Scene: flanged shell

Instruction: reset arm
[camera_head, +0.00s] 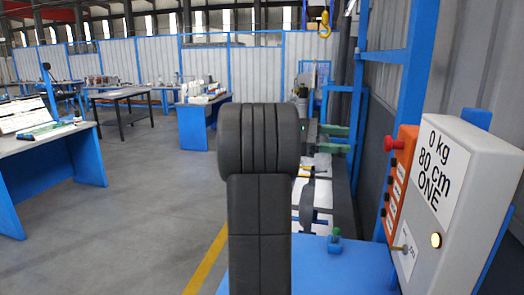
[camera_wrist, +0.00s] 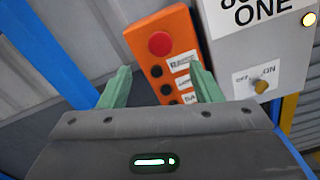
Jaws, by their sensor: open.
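My arm (camera_head: 260,190) stands folded upright in the middle of the head view, dark grey, and hides part of what lies behind it. In the wrist view my gripper (camera_wrist: 160,88) shows two green fingers spread apart, with nothing between them but the view of an orange button panel (camera_wrist: 165,48) beyond. In the head view, green finger-like parts (camera_head: 334,129) show to the right of my arm.
The orange panel (camera_head: 401,180) with a red button and the grey box (camera_head: 455,190) reading "0 kg 80 cm ONE" stand at the right, by a blue post (camera_head: 413,90). A blue surface (camera_head: 345,270) lies in front. Open floor (camera_head: 140,210) and a blue table (camera_head: 40,137) are left.

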